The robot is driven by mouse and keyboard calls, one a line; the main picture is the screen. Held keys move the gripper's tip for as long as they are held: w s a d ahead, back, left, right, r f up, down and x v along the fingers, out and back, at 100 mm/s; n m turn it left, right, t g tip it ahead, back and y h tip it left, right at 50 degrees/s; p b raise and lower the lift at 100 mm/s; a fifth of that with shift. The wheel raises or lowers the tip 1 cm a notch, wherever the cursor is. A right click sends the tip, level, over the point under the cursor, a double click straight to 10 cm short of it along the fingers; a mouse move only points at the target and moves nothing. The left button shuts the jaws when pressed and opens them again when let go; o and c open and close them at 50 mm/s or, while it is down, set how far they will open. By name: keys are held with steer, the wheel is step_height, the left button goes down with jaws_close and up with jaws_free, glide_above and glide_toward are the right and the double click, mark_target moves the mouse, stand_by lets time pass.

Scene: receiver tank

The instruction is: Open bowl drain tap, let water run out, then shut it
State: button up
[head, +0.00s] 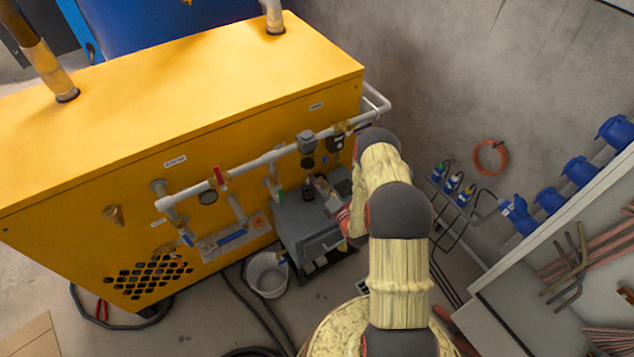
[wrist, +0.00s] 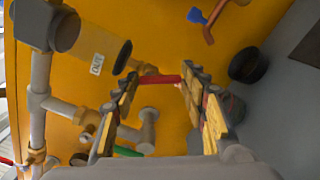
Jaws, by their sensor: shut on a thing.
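In the wrist view my gripper (wrist: 160,80) has its two fingers on either side of a small red lever (wrist: 158,79), shut on its ends. The tap body behind the lever is mostly hidden, and whether the tap is open cannot be told. In the head view my gripper (head: 322,188) is beside the dark bowl (head: 308,191) under the pipe, partly hidden by my arm. No running water can be made out.
A white bucket (head: 267,274) stands on the floor by a grey box (head: 303,225). A white pipe (head: 250,165) with a red-handled valve (head: 219,176) runs along the yellow cabinet (head: 200,90).

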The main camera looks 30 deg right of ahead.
steer(key=o, duration=1.2)
steer(key=shift+c, duration=0.2)
steer(key=s, duration=1.2)
steer(key=shift+d, duration=0.25)
